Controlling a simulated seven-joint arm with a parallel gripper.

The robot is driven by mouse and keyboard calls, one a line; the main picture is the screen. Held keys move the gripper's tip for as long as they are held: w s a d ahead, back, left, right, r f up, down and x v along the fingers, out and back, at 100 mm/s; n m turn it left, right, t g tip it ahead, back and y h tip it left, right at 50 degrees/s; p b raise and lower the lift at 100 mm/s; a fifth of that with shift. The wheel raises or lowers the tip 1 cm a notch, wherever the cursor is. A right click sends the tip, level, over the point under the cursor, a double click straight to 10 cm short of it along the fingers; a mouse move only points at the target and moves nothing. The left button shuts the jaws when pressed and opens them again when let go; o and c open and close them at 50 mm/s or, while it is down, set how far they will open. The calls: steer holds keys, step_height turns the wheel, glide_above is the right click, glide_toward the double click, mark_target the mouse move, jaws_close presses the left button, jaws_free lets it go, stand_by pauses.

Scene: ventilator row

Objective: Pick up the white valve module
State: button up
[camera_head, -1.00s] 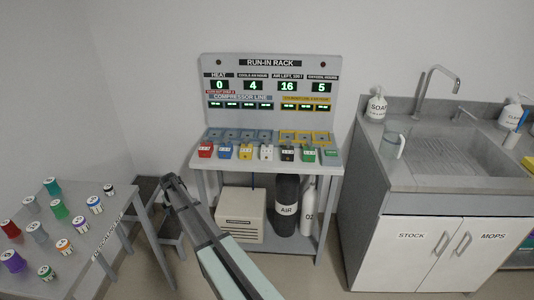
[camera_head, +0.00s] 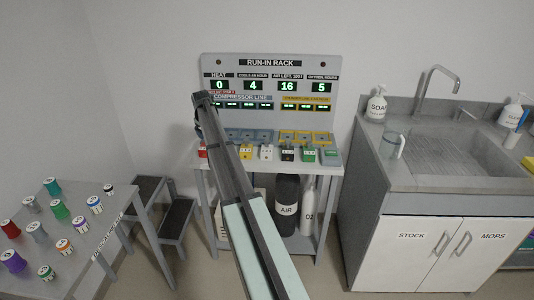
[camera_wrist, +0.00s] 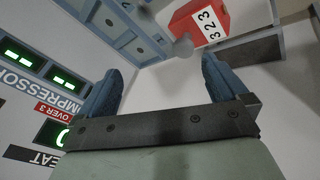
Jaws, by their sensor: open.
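The white valve module (camera_head: 266,152) sits on the front of the rack's shelf, between a yellow module (camera_head: 246,152) and a black module (camera_head: 287,152). It is not recognisable in the wrist view. My gripper (camera_head: 203,98) is raised in front of the left side of the rack panel, up and to the left of the white module. In the wrist view my gripper (camera_wrist: 160,85) is open, with nothing between its two blue fingers. A red module (camera_wrist: 195,22) with a white numbered label shows beyond the fingertips.
My arm hides the blue module. Blue and yellow bays (camera_head: 300,137) lie behind the row. A side table (camera_head: 90,240) with several coloured jars is left; a sink counter (camera_head: 400,180) is right.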

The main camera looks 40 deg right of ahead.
steer(key=s+d+n+g+y, duration=0.2)
steer(key=s+d, duration=0.7)
steer(key=d, duration=0.2)
steer(key=n+g+y, duration=0.2)
steer(key=n, duration=0.2)
glide_toward(267, 149)
steer(key=f, duration=0.7)
steer(key=w+f, duration=0.1)
steer(key=f, duration=0.2)
steer(key=shift+w+a+f, duration=0.15)
steer(key=shift+a, duration=0.25)
steer(key=c, duration=1.2)
steer(key=shift+o, duration=0.2)
